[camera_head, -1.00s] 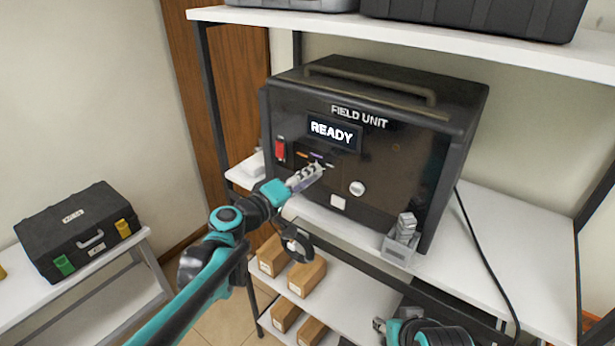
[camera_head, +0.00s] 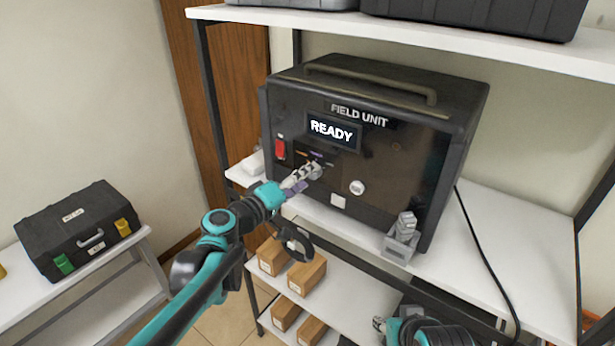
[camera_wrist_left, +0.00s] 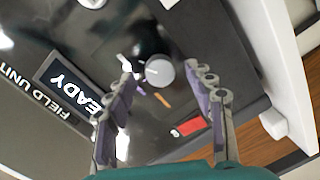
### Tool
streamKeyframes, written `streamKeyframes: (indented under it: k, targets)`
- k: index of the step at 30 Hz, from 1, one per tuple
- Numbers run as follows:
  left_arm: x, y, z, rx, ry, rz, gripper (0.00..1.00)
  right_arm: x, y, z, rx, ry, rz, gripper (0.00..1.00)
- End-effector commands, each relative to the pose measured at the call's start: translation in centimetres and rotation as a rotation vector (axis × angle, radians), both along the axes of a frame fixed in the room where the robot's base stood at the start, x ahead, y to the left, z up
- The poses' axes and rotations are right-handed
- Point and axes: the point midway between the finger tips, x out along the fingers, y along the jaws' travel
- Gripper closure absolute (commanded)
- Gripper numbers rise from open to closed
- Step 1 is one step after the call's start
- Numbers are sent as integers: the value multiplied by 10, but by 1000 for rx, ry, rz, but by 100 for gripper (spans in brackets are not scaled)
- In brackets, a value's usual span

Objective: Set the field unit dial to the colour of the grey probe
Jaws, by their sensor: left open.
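The black field unit (camera_head: 400,150) stands on the shelf, and its screen (camera_head: 333,131) reads READY. My left gripper (camera_head: 312,171) is open at the unit's front, below the screen, and covers the dial in the head view. In the left wrist view, the round grey dial (camera_wrist_left: 159,71) lies between the fingertips of my left gripper (camera_wrist_left: 162,80). White, purple and orange marks sit around it; its setting is unclear. A grey piece (camera_head: 406,224) stands in a small holder at the unit's lower right; I cannot tell whether it is the probe. My right gripper (camera_head: 380,325) barely shows at the bottom.
A red switch (camera_head: 280,149) is left of the dial area; it also shows in the left wrist view (camera_wrist_left: 187,127). A pale round knob (camera_head: 357,187) is to the right. A black cable (camera_head: 485,255) crosses the shelf. Boxes (camera_head: 305,272) stand below. A black case (camera_head: 78,230) is at left.

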Motion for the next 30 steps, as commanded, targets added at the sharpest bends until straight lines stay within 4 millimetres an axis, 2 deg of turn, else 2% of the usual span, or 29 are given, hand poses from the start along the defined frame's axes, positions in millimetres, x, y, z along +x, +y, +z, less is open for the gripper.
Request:
streamKeyframes:
  k: [9,15,30]
  targets:
    - [-54,45,5,1,-1,6,46,0,0,0,0,0,0,60]
    - [-75,61,7,1,0,3,46,0,0,0,0,0,0,60]
    - [-81,65,8,1,0,1,46,0,0,0,0,0,0,60]
